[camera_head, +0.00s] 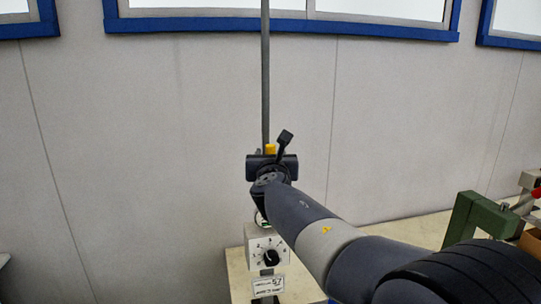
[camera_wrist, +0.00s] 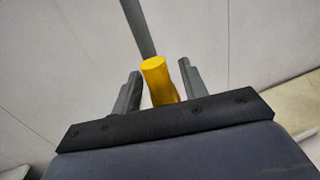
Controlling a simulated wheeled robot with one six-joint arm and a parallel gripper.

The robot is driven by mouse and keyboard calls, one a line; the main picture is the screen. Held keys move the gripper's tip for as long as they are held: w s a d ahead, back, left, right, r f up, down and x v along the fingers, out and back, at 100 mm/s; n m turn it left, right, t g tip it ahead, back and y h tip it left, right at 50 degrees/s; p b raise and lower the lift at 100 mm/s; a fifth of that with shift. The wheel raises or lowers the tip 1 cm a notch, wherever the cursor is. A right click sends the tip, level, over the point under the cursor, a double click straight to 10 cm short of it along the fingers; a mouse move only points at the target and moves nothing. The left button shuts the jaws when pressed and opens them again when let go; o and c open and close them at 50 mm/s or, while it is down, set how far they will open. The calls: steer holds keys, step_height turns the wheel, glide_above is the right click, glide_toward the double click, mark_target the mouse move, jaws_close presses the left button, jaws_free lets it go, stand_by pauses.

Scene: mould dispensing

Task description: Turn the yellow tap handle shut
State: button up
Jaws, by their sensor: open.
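The yellow tap handle (camera_wrist: 158,80) stands up between the two fingers of my gripper (camera_wrist: 160,88) in the wrist view. A gap shows between the handle and the right finger; the left finger is close beside it. My gripper is open around the handle, not shut on it. In the head view only a small piece of the yellow handle (camera_head: 270,149) shows above my gripper (camera_head: 272,158). My wrist and arm hide the rest of the handle and the tap body.
A grey upright rod (camera_head: 265,75) rises behind the handle. A white box with a black dial (camera_head: 266,246) stands below my gripper on a pale table (camera_head: 245,284). A green machine part (camera_head: 475,215) stands at the right. A plain wall is behind.

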steer(key=shift+c, duration=0.3)
jaws_close()
